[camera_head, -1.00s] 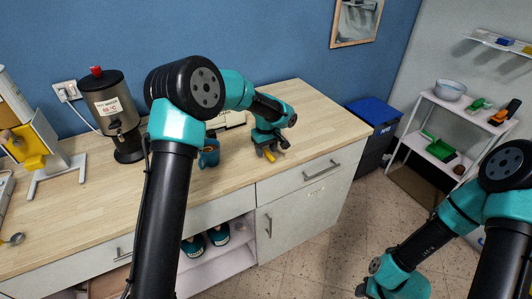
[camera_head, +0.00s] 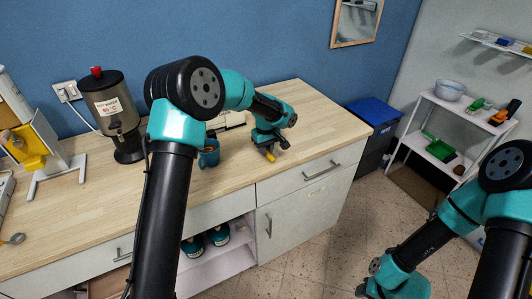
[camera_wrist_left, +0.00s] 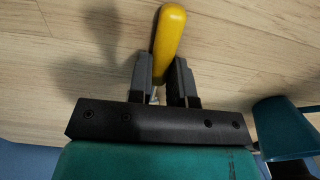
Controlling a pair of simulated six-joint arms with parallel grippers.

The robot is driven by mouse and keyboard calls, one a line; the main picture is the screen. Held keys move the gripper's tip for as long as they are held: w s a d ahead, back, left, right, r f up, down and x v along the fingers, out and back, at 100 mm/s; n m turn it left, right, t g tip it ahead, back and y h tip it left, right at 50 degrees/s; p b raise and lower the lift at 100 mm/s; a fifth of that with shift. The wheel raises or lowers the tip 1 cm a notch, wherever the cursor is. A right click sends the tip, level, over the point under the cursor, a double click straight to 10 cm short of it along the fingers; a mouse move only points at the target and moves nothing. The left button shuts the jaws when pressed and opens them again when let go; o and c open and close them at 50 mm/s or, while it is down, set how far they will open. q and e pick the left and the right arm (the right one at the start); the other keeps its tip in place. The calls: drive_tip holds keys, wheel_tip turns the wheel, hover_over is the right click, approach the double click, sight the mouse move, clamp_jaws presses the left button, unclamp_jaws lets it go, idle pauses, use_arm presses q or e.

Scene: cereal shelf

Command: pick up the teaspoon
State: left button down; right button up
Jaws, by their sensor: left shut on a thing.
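The teaspoon, as far as I can tell, is the piece with a smooth yellow handle (camera_wrist_left: 169,43) and a bit of bright metal near the fingers. The spoon's bowl is hidden by the gripper. My right arm shows at the lower right of the head view, but its fingertips are out of frame.
A blue mug (camera_head: 209,152) stands close to the left gripper; it also shows in the wrist view (camera_wrist_left: 283,128). A hot water dispenser (camera_head: 112,115) and a yellow-and-white stand (camera_head: 38,150) are further left. The counter (camera_head: 100,205) between is mostly bare.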

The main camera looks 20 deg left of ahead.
use_arm(q)
drive_tip(key=shift+r, duration=0.15)
drive_tip(key=shift+r, duration=1.45)
drive_tip(key=shift+s+r, duration=0.2)
drive_tip(key=s+d, duration=0.2)
drive_tip(key=s, duration=0.5)
drive_tip(key=s+d+r, duration=0.1)
drive_tip(key=s+d, duration=0.1)
drive_tip(key=s, duration=0.6)
drive_tip(key=shift+d+r, duration=0.2)
drive_tip(key=shift+d, duration=0.1)
